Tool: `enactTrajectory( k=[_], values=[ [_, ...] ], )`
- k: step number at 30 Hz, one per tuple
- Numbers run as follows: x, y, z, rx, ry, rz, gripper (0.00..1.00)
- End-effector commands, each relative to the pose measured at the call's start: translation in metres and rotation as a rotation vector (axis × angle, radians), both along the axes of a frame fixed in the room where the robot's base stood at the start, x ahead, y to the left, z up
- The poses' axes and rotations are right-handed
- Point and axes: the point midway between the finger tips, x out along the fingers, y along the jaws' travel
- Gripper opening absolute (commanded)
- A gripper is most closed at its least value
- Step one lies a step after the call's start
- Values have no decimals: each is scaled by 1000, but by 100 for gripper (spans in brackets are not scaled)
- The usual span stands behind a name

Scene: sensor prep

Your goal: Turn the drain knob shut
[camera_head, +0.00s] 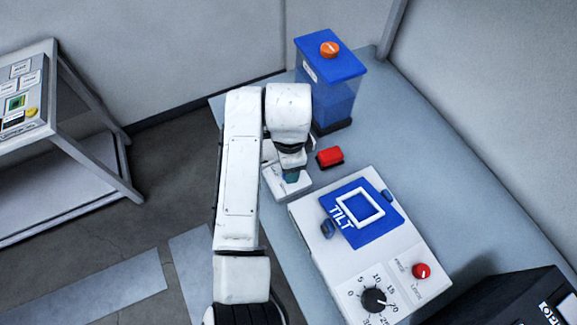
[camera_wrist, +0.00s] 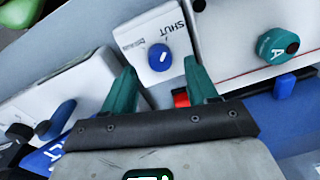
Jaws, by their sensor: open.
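In the wrist view, the blue round drain knob (camera_wrist: 160,58) with a short white mark sits on a small white box (camera_wrist: 146,30). The word SHUT is printed beside the knob; the smaller print is unreadable. My gripper (camera_wrist: 159,67) is open, with its teal fingertips on either side of the knob in this view. The knob shows whole between them, and I see no contact. In the head view, my gripper (camera_head: 291,174) is over the white box (camera_head: 284,190), and my arm hides the knob.
A white unit with a blue TILT plate (camera_head: 357,222) is at the box's right front. A small red block (camera_head: 330,157) is close by. A tank with a blue lid (camera_head: 324,62) and orange knob stands behind.

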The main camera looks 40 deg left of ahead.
Motion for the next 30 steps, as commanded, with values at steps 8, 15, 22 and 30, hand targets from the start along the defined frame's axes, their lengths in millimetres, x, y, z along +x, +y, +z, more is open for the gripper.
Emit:
enactTrajectory(
  k=[8, 15, 22, 30],
  values=[
    [-1, -1, 52, 3, -3, -1, 58],
    [-1, -2, 76, 2, -1, 0, 58],
    [-1, -2, 79, 1, -1, -1, 58],
    [-1, -2, 79, 1, -1, -1, 58]
  ],
)
